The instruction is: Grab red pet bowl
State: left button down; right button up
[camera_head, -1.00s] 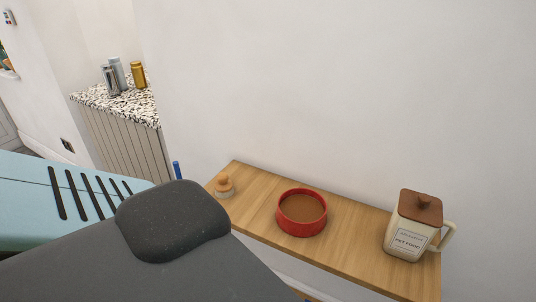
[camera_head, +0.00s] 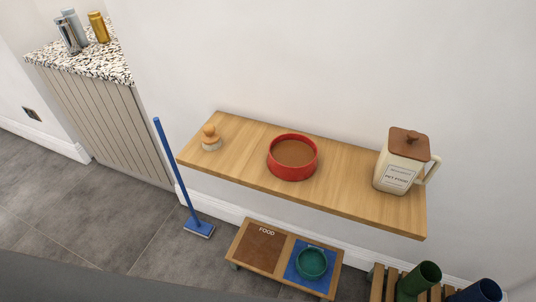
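The red pet bowl (camera_head: 292,171) sits upright on a wooden wall shelf (camera_head: 345,202), near the middle of the shelf. Its inside looks brown. Neither of my grippers shows in the head view, so I cannot see whether either is open or shut. Nothing is touching the bowl.
A wooden-topped brush (camera_head: 211,138) stands left of the bowl, and a pet food jar (camera_head: 402,164) stands right. Below are a low feeding stand (camera_head: 240,260) with a green bowl (camera_head: 312,263), a blue broom (camera_head: 172,165), and a slatted rack (camera_head: 378,284) with boots.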

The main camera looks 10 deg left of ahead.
aim_at(291, 156)
jog(key=j+z, duration=0.1)
jog(key=z, duration=0.3)
jog(key=j+z, duration=0.1)
jog(key=z, duration=0.35)
jog(key=j+z, duration=0.1)
jog(key=z, duration=0.3)
jog(key=j+z, duration=0.1)
jog(key=z, duration=0.35)
jog(key=k+j+z, duration=0.15)
jog(key=j+z, duration=0.25)
jog(key=k+j+z, duration=0.2)
jog(key=z, duration=0.15)
jog(key=k+j+z, duration=0.3)
jog(key=k+j, duration=0.85)
